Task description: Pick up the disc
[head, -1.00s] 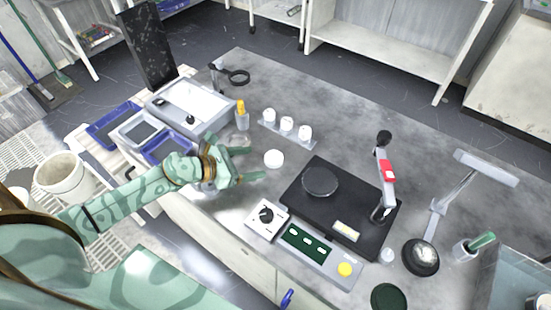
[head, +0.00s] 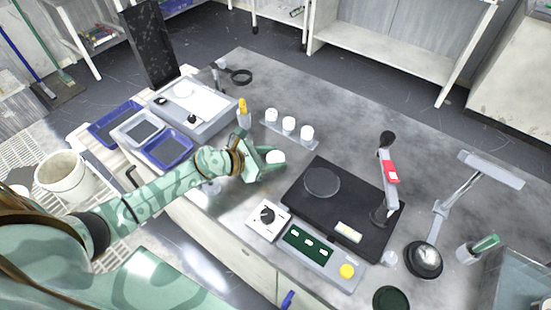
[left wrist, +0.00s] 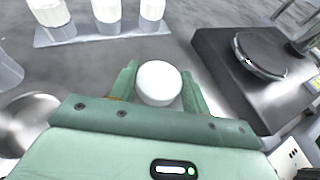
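A small white disc (head: 277,156) lies on the grey bench, left of the black polishing machine. It also shows in the left wrist view (left wrist: 159,82), between the fingers of my left gripper (left wrist: 160,92). In the head view my left gripper (head: 268,160) is low at the bench, its fingers on either side of the disc. The fingers look open, with the disc close to both; contact cannot be made out. A dark round platen (head: 322,182) sits on the black machine. My right gripper is not in view.
The black machine (head: 300,207) stands close right of the disc. A rack with several white cylinders (head: 289,125) and a yellow-topped bottle (head: 243,117) stand behind. A white dial box (head: 268,221) is in front. Blue trays (head: 167,149) lie at left.

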